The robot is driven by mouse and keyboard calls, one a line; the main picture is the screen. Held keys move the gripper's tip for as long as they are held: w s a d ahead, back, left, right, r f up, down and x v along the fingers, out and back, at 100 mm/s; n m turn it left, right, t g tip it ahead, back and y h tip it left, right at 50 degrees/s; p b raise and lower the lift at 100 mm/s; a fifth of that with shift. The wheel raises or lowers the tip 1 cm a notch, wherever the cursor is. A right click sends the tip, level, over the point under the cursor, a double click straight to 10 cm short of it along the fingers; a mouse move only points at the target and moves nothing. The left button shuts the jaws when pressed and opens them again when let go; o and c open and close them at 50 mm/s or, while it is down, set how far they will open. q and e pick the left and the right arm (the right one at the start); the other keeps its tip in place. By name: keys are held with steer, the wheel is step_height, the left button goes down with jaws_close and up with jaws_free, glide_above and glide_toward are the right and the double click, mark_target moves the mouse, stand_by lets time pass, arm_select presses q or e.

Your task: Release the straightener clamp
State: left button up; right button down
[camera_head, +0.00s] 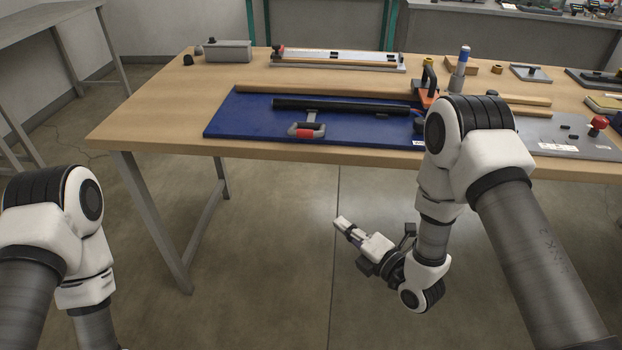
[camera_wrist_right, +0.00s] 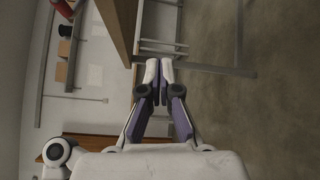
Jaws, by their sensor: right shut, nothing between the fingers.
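A blue board (camera_head: 225,125) lies on the wooden table, with a long black bar (camera_head: 340,106) across it. A clamp with a red and grey handle (camera_head: 306,130) sits at the board's front edge, below the bar; I take it for the straightener clamp. Whether it is locked is too small to tell. My right gripper (camera_head: 340,224) hangs in front of the table, below its front edge and apart from the clamp. In the right wrist view the right gripper (camera_wrist_right: 159,76) is shut and empty. My left arm shows at lower left, its gripper out of view.
The wooden table's front edge (camera_head: 270,152) lies between the right gripper and the board. Behind the board is a long metal fixture (camera_head: 340,67); a grey box (camera_head: 228,50) stands at back left. An orange and black tool (camera_head: 428,84) and a grey plate (camera_head: 565,138) are at right.

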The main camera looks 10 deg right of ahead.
mark_target(311, 151)
arm_select(q)
step_height(311, 151, down, 23)
steer(key=b, duration=2)
arm_select(e)
steer(key=w+r+n+y, duration=0.1)
steer(key=n+y, duration=0.2)
steer(key=w+r+n+t+y, duration=0.1)
steer(key=w+n+y, duration=0.1)
steer(key=n+y, duration=0.1)
steer(key=w+r+n+t+y, duration=0.1)
steer(key=n+y, duration=0.3)
steer(key=n, duration=0.1)
steer(key=shift+w+a, duration=0.1)
steer(key=shift+w, duration=0.1)
steer(key=x, duration=0.4)
steer(key=d+r+b+x, duration=0.1)
steer(key=x, duration=0.3)
steer(key=d+r+x, duration=0.1)
steer(key=x, duration=0.4)
steer(key=shift+w+d+b, duration=0.15)
steer(key=shift+d+b, duration=0.1)
steer(key=shift+b, duration=0.05)
arm_select(q)
steer(key=shift+f, duration=0.85)
steer(key=shift+r, duration=0.15)
arm_select(e)
steer(key=shift+r, duration=0.1)
